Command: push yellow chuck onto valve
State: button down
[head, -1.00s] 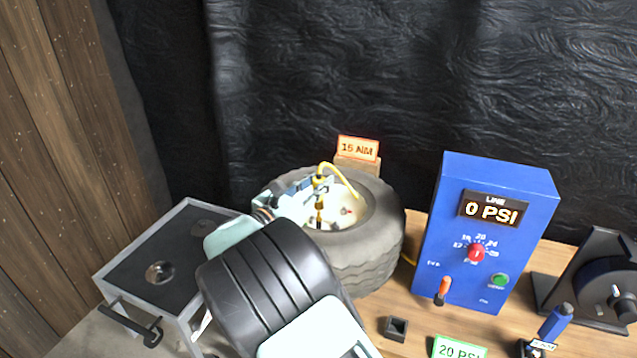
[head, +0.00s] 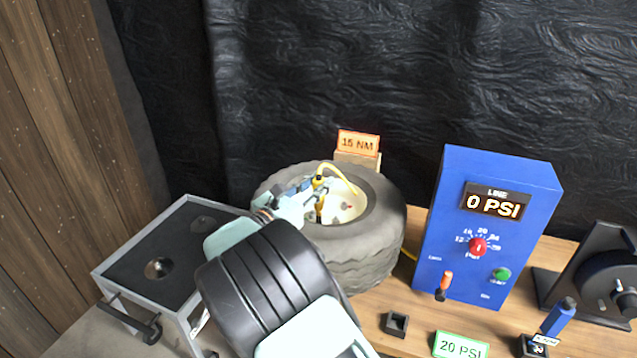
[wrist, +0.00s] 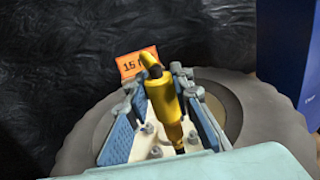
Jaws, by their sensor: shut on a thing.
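The yellow chuck (wrist: 163,106) stands between the fingers of my gripper (wrist: 163,108) in the wrist view, with its dark top end toward the orange sign. My gripper (head: 318,187) is shut on the chuck over the wheel's hub in the head view. The chuck (head: 319,183) shows there as a small yellow piece with a yellow hose (head: 345,178) curving off to the right. The wheel (head: 370,250) lies flat on the bench, its pale hub (head: 345,210) facing up. The valve is hidden or too small to tell, so I cannot see whether the chuck touches it.
A blue box (head: 488,230) reading 0 PSI stands right of the wheel. An orange 15 NM sign (head: 358,144) stands behind the wheel. A grey cart (head: 130,262) is at left. A black square block (head: 396,324) and a green 20 PSI sign (head: 459,346) are in front.

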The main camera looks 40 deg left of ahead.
jog(key=shift+f+b, duration=0.45)
jog(key=shift+f, duration=0.35)
jog(key=c, duration=1.6)
grip_release()
jog(key=s, duration=1.2)
jog(key=shift+a, duration=0.15)
